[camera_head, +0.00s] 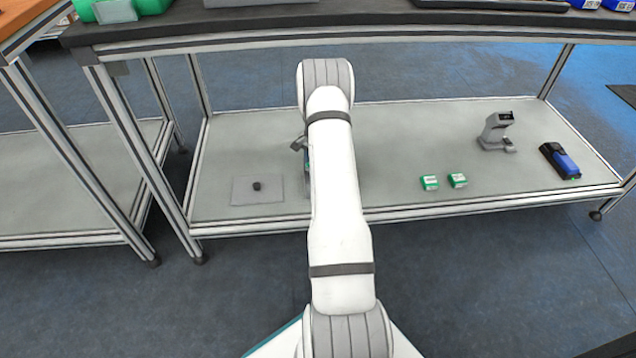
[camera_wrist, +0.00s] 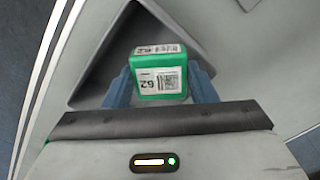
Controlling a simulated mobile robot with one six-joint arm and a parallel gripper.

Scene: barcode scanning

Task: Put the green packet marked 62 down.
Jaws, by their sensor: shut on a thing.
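The green packet marked 62 (camera_wrist: 160,72) shows in the wrist view, with white labels bearing the number and a code. My gripper (camera_wrist: 160,85) is shut on it, with one blue finger on each side. Grey shelf surface lies behind the packet, with a dark triangular patch around it; I cannot tell whether the packet touches the shelf. In the head view my white arm reaches down to the lower shelf (camera_head: 400,140) and hides most of the gripper and the packet.
Two green packets (camera_head: 429,183) (camera_head: 458,180) lie on the lower shelf right of my arm. A grey scanner stand (camera_head: 496,131) and a blue and black device (camera_head: 560,161) are farther right. A pale square plate (camera_head: 244,197) with a small black object (camera_head: 257,186) lies at the left.

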